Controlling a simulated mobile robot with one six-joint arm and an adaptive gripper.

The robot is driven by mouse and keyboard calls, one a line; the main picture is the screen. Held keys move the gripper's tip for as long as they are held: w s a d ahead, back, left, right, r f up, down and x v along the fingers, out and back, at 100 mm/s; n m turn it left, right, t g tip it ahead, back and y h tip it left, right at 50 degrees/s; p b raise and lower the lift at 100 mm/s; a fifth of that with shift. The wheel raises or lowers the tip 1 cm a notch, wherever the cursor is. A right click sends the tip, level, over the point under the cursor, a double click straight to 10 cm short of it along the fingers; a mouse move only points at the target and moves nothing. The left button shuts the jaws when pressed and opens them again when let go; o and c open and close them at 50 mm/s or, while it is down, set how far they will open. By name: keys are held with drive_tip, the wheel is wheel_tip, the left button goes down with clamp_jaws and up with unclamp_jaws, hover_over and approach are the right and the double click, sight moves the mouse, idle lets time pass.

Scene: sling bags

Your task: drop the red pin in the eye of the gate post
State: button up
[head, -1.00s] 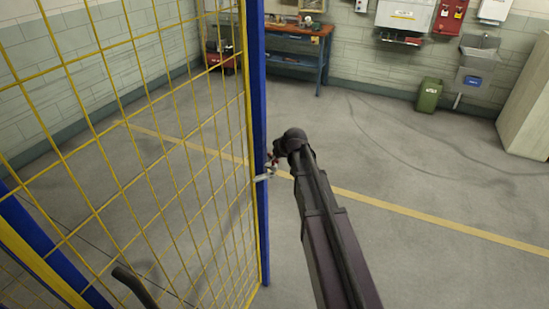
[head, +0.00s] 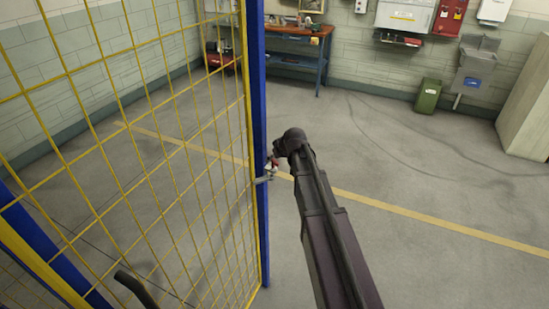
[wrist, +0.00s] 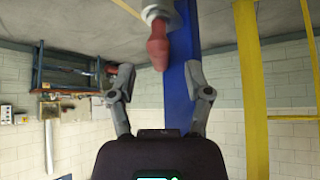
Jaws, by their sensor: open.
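The red pin (wrist: 157,47) shows at the top of the wrist view, between and beyond my spread fingers. Its far end meets the pale metal eye (wrist: 160,12); how deep it sits there is hidden. My gripper (wrist: 158,72) is open, with a gap between each finger and the pin. The blue gate post (wrist: 176,95) stands behind. In the head view the eye (head: 264,180) juts from the right side of the post (head: 259,110). A small red bit of the pin (head: 275,161) shows just above it, beside the dark end of my arm.
Yellow mesh fencing (head: 248,120) fills the left of the head view, next to the post. A blue workbench (head: 320,62) and a green bin (head: 429,95) stand far back by the wall. The floor right of the post is clear.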

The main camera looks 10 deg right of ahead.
wheel_tip(320, 180, up, 12)
drive_tip(key=p, duration=1.1)
drive_tip(key=shift+f, duration=0.2)
drive_tip(key=shift+f, duration=0.1)
idle(0.7)
drive_tip(key=s+f+m+g+h+b, duration=0.1)
drive_tip(key=s+f+b, duration=0.3)
drive_tip(key=s, duration=0.5)
drive_tip(key=s+f+m+g+h+b, duration=0.1)
drive_tip(key=s+f+m+g+b, duration=0.1)
drive_tip(key=s+f, duration=0.5)
drive_tip(key=s+f+m+g+h+b, duration=0.1)
drive_tip(key=s+f+g+b, duration=0.2)
drive_tip(key=s, duration=0.9)
wheel_tip(320, 180, down, 2)
drive_tip(key=b, duration=0.3)
drive_tip(key=shift+s+a+f+m+g+b, duration=0.2)
drive_tip(key=shift+a+m+g+b, duration=0.1)
drive_tip(key=shift+m+g+b, duration=0.1)
drive_tip(key=shift+c, duration=0.5)
drive_tip(key=shift+s, duration=0.1)
